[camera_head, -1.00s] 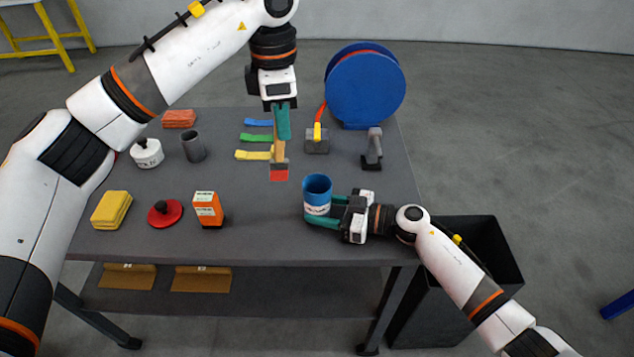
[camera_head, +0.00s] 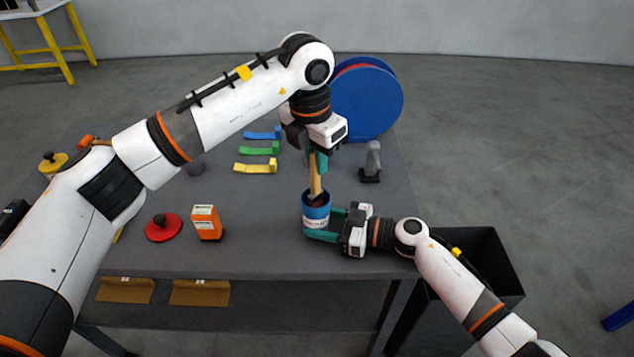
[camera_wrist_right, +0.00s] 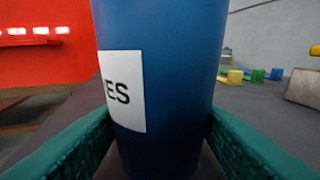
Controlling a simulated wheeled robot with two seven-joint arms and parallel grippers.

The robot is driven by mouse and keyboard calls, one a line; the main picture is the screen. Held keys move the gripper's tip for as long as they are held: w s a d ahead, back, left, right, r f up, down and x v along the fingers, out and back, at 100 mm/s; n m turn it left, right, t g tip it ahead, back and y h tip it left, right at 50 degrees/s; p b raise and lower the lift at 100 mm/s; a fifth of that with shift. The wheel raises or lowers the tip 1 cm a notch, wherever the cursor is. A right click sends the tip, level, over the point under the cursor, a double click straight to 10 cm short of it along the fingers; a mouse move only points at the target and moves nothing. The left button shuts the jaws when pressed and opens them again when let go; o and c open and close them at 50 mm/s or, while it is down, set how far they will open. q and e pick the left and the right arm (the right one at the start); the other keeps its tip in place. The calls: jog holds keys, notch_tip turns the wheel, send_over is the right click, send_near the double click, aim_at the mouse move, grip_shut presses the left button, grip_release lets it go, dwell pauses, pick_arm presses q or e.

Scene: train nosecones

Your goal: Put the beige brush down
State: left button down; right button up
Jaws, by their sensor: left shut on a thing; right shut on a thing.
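My left gripper (camera_head: 318,162) is shut on the beige brush (camera_head: 315,182) and holds it nearly upright, handle up. The brush's lower end is at the mouth of the blue cup (camera_head: 312,208), with its tip hidden by the cup's rim and wall. I cannot tell whether it touches the bottom. My right gripper (camera_head: 324,224) is shut around the blue cup from the right. In the right wrist view the blue cup (camera_wrist_right: 170,80) stands between the green fingers, its white label partly readable as "ES".
An orange box (camera_head: 206,222) and a red round lid (camera_head: 163,228) lie left of the cup. Blue, green and yellow (camera_head: 256,167) pieces lie behind. A grey tool (camera_head: 371,160) and a blue reel (camera_head: 366,100) stand at the right back. A black bin (camera_head: 470,260) stands right of the table.

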aim_at(317, 184)
pick_arm(q)
jog(key=shift+f, duration=3.1)
jog(key=c, duration=1.4)
grip_release()
jog(key=shift+f, duration=0.1)
jog(key=r, duration=0.8)
jog(key=s+a+r, duration=0.1)
jog(key=r, duration=0.3)
jog(key=shift+s+r, duration=0.1)
